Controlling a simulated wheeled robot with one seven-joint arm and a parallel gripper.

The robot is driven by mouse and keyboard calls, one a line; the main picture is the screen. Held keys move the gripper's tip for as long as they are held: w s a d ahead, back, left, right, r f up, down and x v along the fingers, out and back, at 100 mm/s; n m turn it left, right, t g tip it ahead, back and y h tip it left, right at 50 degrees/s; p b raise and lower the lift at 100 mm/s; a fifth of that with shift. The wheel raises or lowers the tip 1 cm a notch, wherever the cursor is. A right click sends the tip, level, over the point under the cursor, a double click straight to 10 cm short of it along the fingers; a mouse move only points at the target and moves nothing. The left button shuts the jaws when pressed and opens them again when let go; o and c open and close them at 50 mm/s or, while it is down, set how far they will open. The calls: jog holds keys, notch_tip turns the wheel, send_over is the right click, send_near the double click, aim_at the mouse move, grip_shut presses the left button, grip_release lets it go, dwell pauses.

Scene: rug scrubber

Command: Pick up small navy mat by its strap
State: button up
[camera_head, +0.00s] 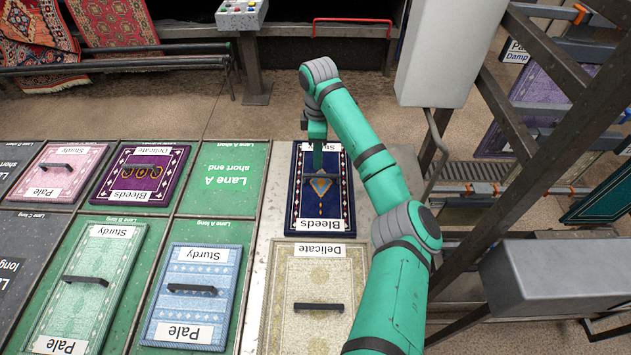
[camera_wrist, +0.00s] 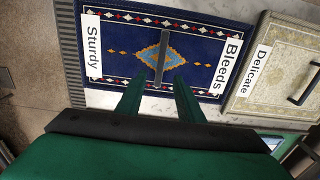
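The small navy mat (camera_head: 339,212) lies flat on the pale bench, with a "Bleeds" label at its near end and a "Sturdy" label at its far end. It also shows in the wrist view (camera_wrist: 205,75), with an orange and blue diamond at its middle. Its dark strap (camera_wrist: 162,57) crosses the diamond. My gripper (camera_head: 318,168) points down over the mat's middle. In the wrist view my gripper (camera_wrist: 159,80) has its two green fingers apart with nothing between them, and the strap shows just beyond the tips. I cannot tell the exact height above the strap.
A cream "Delicate" mat (camera_head: 314,268) lies directly in front of the navy mat. A metal frame (camera_head: 520,130) stands at the right.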

aim_at(319, 175)
notch_tip(319, 175, down, 10)
jog(key=shift+d+r, duration=0.15)
jog(key=shift+r, duration=0.05)
dwell(0.3)
jog(key=shift+c, duration=0.6)
grip_shut()
